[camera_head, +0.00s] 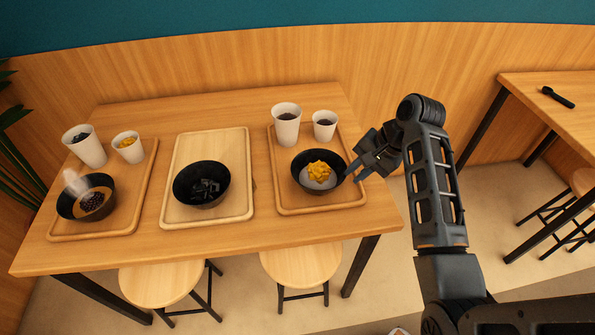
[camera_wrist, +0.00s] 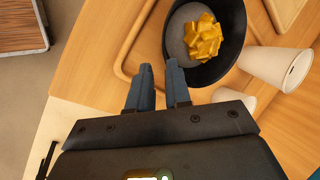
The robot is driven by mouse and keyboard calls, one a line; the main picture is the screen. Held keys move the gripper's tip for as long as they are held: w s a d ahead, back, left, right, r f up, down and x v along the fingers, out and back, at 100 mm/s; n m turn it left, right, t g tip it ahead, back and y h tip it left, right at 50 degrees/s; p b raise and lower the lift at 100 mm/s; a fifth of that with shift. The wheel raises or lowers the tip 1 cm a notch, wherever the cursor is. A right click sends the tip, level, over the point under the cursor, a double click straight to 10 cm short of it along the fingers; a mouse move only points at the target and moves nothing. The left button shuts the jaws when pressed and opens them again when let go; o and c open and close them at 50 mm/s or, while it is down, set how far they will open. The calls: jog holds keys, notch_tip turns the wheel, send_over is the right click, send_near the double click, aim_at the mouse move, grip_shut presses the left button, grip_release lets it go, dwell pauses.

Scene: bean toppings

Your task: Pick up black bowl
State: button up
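A black bowl (camera_head: 333,192) with a grey-white filling and yellow chunks stands on the right wooden tray (camera_head: 290,203); it also shows at the top of the wrist view (camera_wrist: 232,62). A middle black bowl (camera_head: 186,192) with dark contents stands on the pale tray (camera_head: 240,140). A left black bowl (camera_head: 70,207) holds dark beans and something pale. My gripper (camera_head: 357,167) is beside the right bowl's right rim. In the wrist view its two fingers (camera_wrist: 159,70) are apart with nothing clearly between them. The right finger overlaps the bowl's edge; I cannot tell whether they touch.
Two white cups (camera_head: 286,130) (camera_head: 324,131) stand behind the right bowl, and two more (camera_head: 91,152) (camera_head: 128,153) behind the left bowl. Stools (camera_head: 163,282) stand under the table's front edge (camera_head: 200,258). Another table (camera_head: 570,115) is at the far right.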

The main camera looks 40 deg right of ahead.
aim_at(337, 184)
jog(key=shift+w+a+r+x, duration=0.1)
jog(key=shift+w+x, duration=0.05)
jog(key=shift+x, duration=1.15)
jog(key=shift+w+a+r+x, duration=0.1)
jog(key=shift+w+a+x, duration=0.05)
jog(key=shift+x, duration=1.2)
jog(key=shift+w+a+r+x, duration=0.1)
jog(key=shift+x, duration=1.2)
jog(key=shift+c, duration=0.5)
grip_shut()
